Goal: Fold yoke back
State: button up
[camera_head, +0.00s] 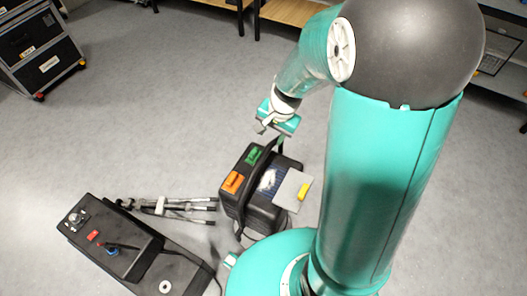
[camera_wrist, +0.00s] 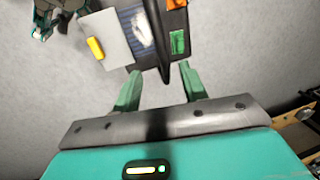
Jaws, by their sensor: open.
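A black case (camera_head: 229,203) stands on the floor beside my base. A dark upright bar (camera_head: 241,208), which looks like the yoke, arches over its middle. In the wrist view the bar (camera_wrist: 157,35) runs down from the top edge, and its near end lies between my fingertips. My gripper (camera_head: 278,143) is above the far side of the case, pointing down. In the wrist view its two green fingers (camera_wrist: 160,70) are apart, with a gap on each side of the bar. I cannot tell whether either finger touches it.
The case carries an orange block (camera_head: 232,182), a green block (camera_head: 254,155) and a grey plate (camera_head: 292,190) with a yellow piece (camera_head: 304,191). A folded tripod (camera_head: 175,207) and a long black unit (camera_head: 115,250) lie to the left. A wheeled cabinet (camera_head: 38,45) stands far left. Floor beyond is clear.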

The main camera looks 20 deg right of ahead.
aim_at(263, 156)
jog(key=f, duration=0.4)
jog(key=w+a+f, duration=0.1)
jog(key=f, duration=0.3)
jog(key=w+f, duration=0.1)
jog(key=f, duration=0.4)
jog(key=shift+a, duration=0.4)
grip_shut()
